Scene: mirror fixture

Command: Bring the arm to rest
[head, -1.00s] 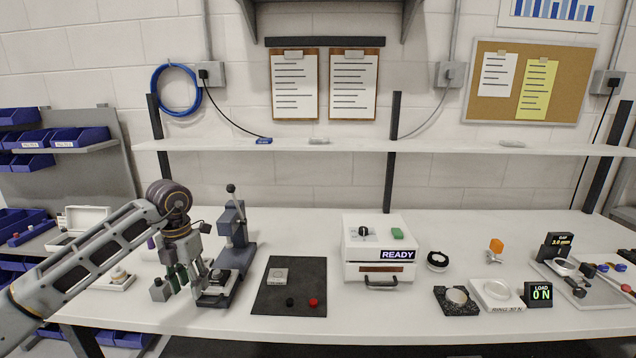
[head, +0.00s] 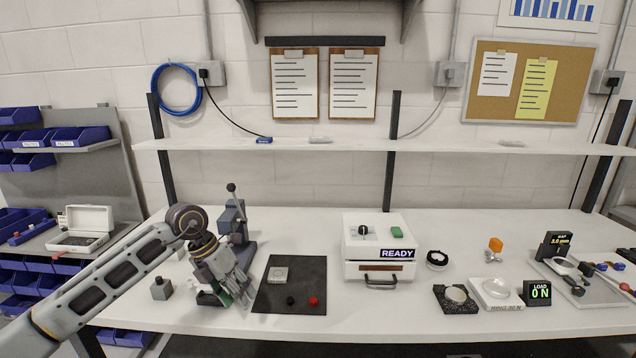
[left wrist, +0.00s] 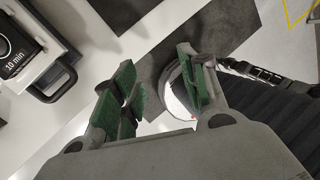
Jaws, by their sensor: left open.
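My left arm comes in from the left in the head view. Its left gripper (head: 236,298) is tilted down to the right, over the front of the table between the lever press and the dark mat. In the left wrist view the gripper (left wrist: 155,62) shows two fingers with green pads, apart, with nothing held between them. The lever press (head: 236,222) stands just behind the gripper, its base partly hidden. The dark mat (head: 268,300) lies right beside the fingers. I cannot tell whether the fingers touch the table. My right gripper is not in view.
A small grey block (head: 161,289) stands beside my arm. The white READY box (head: 379,228) is right of the mat. Bare table lies behind the mat.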

